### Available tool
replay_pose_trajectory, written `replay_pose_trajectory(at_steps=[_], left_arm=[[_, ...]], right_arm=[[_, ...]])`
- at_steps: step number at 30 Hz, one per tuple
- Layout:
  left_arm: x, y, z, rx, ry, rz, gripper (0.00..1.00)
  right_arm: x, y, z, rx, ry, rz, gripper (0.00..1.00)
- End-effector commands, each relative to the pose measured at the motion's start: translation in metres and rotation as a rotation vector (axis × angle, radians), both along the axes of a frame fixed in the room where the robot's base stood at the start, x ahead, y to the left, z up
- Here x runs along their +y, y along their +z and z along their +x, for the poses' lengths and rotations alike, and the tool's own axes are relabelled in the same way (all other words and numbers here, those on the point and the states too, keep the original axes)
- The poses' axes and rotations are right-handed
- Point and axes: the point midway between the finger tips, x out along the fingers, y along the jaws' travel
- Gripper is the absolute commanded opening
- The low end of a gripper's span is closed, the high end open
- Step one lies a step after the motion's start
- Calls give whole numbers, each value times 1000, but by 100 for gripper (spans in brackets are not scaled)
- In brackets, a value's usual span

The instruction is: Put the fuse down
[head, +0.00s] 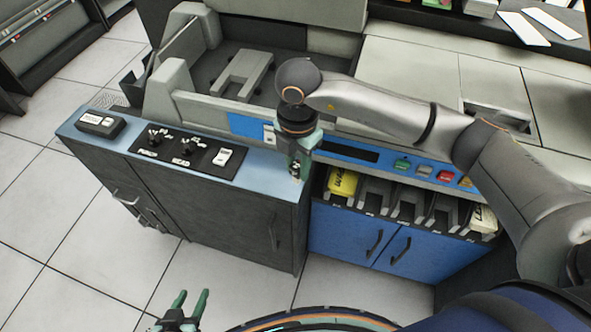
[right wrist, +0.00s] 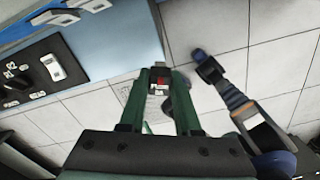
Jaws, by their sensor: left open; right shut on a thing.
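My right gripper (head: 297,172) is over the right end of the light blue counter top (head: 262,163) in the head view, pointing down. It is shut on the fuse (right wrist: 160,84), a small piece with red and pale parts between the green fingertips in the right wrist view. In the head view the fuse is mostly hidden by the fingers. I cannot tell whether it touches the counter. My left gripper (head: 187,303) is open and empty low in the head view, over the floor in front of the dark cabinet.
A black panel (head: 183,154) with knobs and a white switch lies on the counter, left of my right gripper. A small dark box (head: 100,124) sits at its left end. Card bins with a yellow stack (head: 342,183) are to the right. Bare counter lies between panel and gripper.

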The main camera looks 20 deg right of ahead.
Motion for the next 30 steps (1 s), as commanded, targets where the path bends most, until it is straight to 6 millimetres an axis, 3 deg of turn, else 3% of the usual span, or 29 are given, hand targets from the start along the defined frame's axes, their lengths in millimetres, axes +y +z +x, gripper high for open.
replay_pose_trajectory(at_steps=[6, 11, 18, 29, 30], left_arm=[[1, -2, -1, 6, 0, 2, 50], [1, -3, -1, 9, 0, 3, 50], [1, 0, -1, 7, 1, 3, 50], [1, -5, -2, 7, 1, 3, 50], [1, -4, -2, 9, 1, 3, 50]], right_arm=[[-3, -23, 19, 0, 0, 1, 0], [-5, -31, 24, 1, 0, 1, 0], [-5, -60, 25, 1, 2, 2, 0], [-5, -66, 25, 0, 1, 1, 0], [-5, -65, 25, 0, 1, 1, 35]])
